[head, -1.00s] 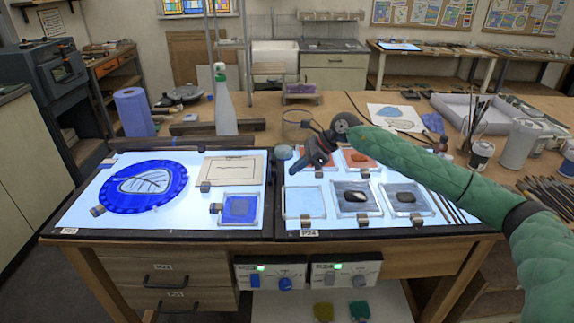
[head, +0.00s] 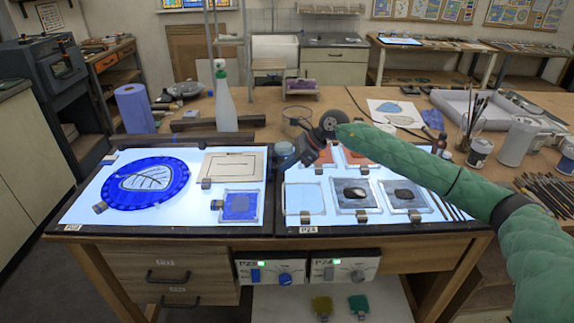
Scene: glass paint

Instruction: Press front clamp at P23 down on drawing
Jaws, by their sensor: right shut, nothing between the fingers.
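The left light table, P23 (head: 76,212), carries a round blue glass disc (head: 122,199) with a pale leaf drawing (head: 146,178) on it. A small clamp (head: 100,207) sits at the disc's front left edge. A cream sheet with a line-drawn frame (head: 212,166) lies at the back right, with another small clamp (head: 206,183) at its front edge. I cannot tell whether either clamp is pressed down. My right gripper (head: 303,159) is shut and empty, above the back left of the right light table, beside a blue-grey jar (head: 284,152). My left gripper is out of view.
A framed blue pane (head: 240,206) with a clamp (head: 217,204) lies front right on P23. The right table, P24 (head: 380,228), holds several framed panes. A spray bottle (head: 225,105) and blue paper roll (head: 135,110) stand behind P23.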

